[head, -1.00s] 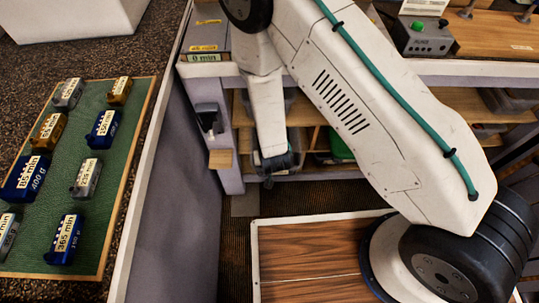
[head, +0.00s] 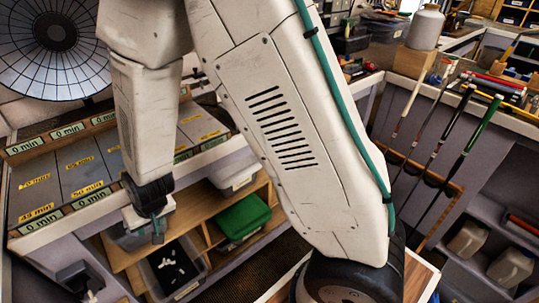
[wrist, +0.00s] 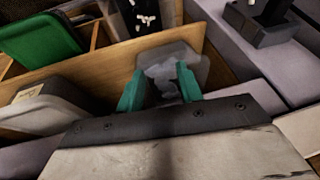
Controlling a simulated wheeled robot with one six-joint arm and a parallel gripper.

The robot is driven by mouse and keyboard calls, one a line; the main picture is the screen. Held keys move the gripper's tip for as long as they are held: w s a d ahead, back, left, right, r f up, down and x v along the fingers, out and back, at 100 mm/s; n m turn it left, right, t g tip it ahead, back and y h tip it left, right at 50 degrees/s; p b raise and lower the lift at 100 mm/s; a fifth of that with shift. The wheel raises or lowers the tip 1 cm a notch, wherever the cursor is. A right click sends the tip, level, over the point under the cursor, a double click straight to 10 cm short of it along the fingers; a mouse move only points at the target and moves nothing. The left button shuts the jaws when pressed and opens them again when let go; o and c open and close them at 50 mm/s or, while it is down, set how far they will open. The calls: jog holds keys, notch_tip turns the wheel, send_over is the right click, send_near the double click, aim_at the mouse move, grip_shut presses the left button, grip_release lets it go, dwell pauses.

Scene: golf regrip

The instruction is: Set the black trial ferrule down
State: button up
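My gripper (head: 158,234) hangs at the end of my arm, in front of the open shelves under the labelled counter. In the wrist view its two teal fingers (wrist: 160,90) stand apart, with a clear gap between them. Through the gap I see a translucent tub (wrist: 165,62) with dark shapes in it. I see nothing clearly held between the fingers. I cannot make out the black trial ferrule in either view; a part so small and dark could be lost against the shelves.
The counter has grey labelled compartments (head: 85,168). Below it, shelves hold a green box (head: 242,216) and a bin with white pieces (head: 172,268). A black fixture (head: 78,277) stands at lower left. Golf clubs (head: 470,140) lean in a rack at right.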

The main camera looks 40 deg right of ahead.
jog(key=s+d+r, duration=0.2)
jog(key=d+r, duration=0.1)
jog(key=r, duration=0.3)
jog(key=s+d+r, duration=0.2)
jog(key=d+r, duration=0.1)
jog(key=r, duration=0.3)
jog(key=s+d+r+g+h, duration=0.1)
jog(key=s+d+r, duration=0.6)
jog(key=s, duration=0.3)
jog(key=s+d+r+g, duration=0.1)
jog(key=s+d+r, duration=0.6)
jog(key=s, duration=0.4)
jog(key=shift+r+g+h, duration=0.4)
jog(key=shift+r, duration=0.35)
